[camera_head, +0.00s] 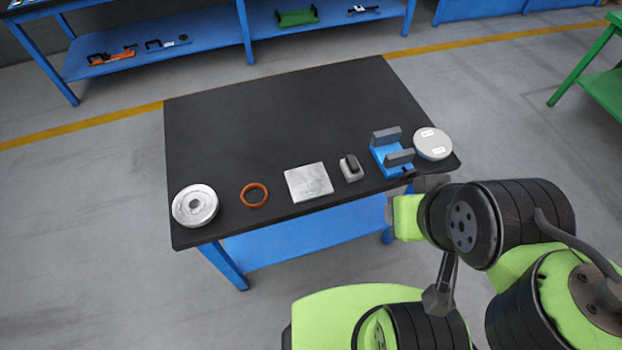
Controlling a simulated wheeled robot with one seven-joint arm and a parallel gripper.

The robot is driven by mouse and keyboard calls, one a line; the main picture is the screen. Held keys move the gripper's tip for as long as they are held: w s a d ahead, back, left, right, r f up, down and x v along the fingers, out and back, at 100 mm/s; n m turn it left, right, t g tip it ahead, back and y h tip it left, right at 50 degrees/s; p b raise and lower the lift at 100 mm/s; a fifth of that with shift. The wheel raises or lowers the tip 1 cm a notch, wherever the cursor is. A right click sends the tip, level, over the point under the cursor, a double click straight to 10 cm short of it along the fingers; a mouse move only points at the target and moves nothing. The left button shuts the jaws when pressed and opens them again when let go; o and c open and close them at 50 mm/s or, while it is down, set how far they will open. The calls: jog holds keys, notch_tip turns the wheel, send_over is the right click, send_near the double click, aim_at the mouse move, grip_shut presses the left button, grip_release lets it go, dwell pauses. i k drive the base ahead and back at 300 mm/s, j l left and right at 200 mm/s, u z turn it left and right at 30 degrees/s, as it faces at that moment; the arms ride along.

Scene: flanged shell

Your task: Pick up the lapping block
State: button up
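The block that I take for the lapping block (350,169) is a small light-grey block with a black grip on top. It sits upright near the front edge of the black table (290,110), right of the middle. My arm (465,225) reaches in from the lower right, and its far end is by the table's front right corner, apart from the block. The fingers of my gripper cannot be made out, so its opening is hidden from me. Nothing covers the block.
A flat grey plate (308,182) lies left of the block. A blue fixture with grey jaws (390,157) and a round grey disc (433,144) stand right of it. An orange ring (254,195) and a flanged metal part (195,205) lie further left. The table's rear is clear.

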aim_at(352, 170)
jog(key=i+u, duration=0.1)
jog(key=u, duration=0.3)
jog(key=i+u, duration=0.15)
jog(key=u, duration=0.2)
jog(key=i+u, duration=0.1)
jog(key=u, duration=0.3)
jog(key=i+l+u, duration=0.1)
jog(key=u, duration=0.25)
